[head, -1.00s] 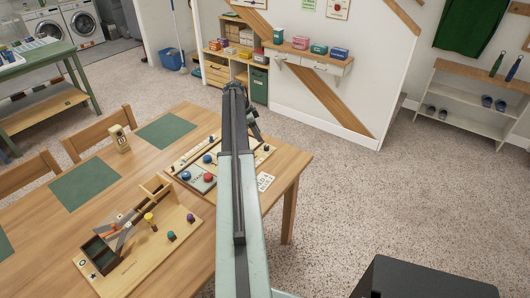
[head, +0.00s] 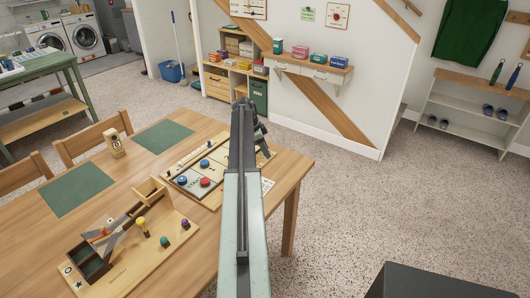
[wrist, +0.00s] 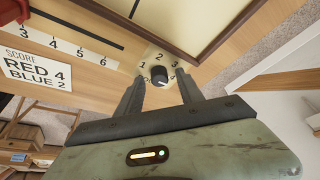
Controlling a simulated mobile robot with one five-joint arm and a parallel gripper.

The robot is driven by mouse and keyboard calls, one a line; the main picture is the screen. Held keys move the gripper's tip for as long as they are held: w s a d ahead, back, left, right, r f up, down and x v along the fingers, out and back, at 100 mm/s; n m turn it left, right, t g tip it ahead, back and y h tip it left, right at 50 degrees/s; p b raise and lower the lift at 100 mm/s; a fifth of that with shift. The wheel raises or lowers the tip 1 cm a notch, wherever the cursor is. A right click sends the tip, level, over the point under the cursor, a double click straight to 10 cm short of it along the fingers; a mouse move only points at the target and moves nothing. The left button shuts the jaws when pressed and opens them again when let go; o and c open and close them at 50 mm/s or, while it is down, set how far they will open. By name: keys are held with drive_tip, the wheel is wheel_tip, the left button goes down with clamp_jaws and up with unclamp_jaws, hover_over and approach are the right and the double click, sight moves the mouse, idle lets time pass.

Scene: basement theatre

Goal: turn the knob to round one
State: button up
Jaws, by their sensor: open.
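In the wrist view a small dark round knob (wrist: 159,76) sits on the wooden board (wrist: 100,50), with the numbers 1, 2 and 3 in an arc around it. A pale mark shows at the knob's edge, but I cannot tell which number it points to. My gripper (wrist: 160,85) is open, one finger on each side of the knob in the picture; I cannot tell whether they touch it. In the head view the game board (head: 183,187) lies on the table, with red and blue discs on it. My arm hides its right part and the knob.
A score card (wrist: 38,72) reads red 4, blue 2.

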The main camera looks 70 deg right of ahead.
clamp_jaws()
